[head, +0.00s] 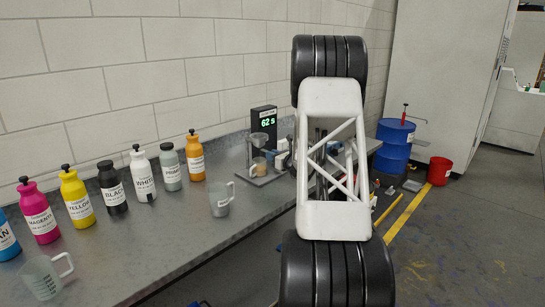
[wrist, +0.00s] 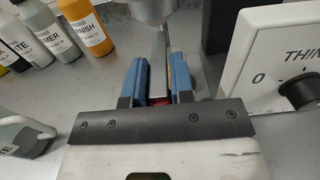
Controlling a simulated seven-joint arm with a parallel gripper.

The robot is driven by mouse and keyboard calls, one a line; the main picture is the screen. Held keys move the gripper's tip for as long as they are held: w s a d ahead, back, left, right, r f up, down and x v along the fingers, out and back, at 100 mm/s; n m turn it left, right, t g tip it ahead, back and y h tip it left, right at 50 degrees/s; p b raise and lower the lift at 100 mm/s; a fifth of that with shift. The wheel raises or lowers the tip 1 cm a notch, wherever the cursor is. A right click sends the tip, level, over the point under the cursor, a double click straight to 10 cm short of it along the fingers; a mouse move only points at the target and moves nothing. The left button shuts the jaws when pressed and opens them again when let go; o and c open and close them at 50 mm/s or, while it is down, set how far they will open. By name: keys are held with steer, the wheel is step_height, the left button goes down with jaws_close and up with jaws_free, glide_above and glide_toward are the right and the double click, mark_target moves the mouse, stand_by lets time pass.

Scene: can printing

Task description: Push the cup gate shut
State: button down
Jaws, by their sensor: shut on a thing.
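A metal cup (head: 259,139) is held on a small stand, with a mug of tan liquid (head: 259,166) below it. The cup's grey underside (wrist: 153,10) shows at the top of the wrist view. My gripper (wrist: 158,78) has blue fingers and is shut on a narrow part below the cup. A grey bar (wrist: 158,52) and a bit of red show between the fingers. This is likely the cup gate, but the fingers hide most of it, and I cannot tell its position. In the head view my arm hides much of the gripper.
A timer (head: 265,121) reads 62 s behind the stand. A white box with a black dial (wrist: 299,91) stands close to my gripper's right. Several ink bottles (head: 144,178) line the wall. A grey jug (head: 221,198) and a clear jug (head: 42,277) stand on the bench.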

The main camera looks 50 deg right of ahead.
steer(key=shift+w+r, duration=0.1)
steer(key=shift+w, duration=1.55)
steer(key=c, duration=1)
jaws_free()
steer(key=shift+s, duration=0.1)
steer(key=shift+s, duration=3.8)
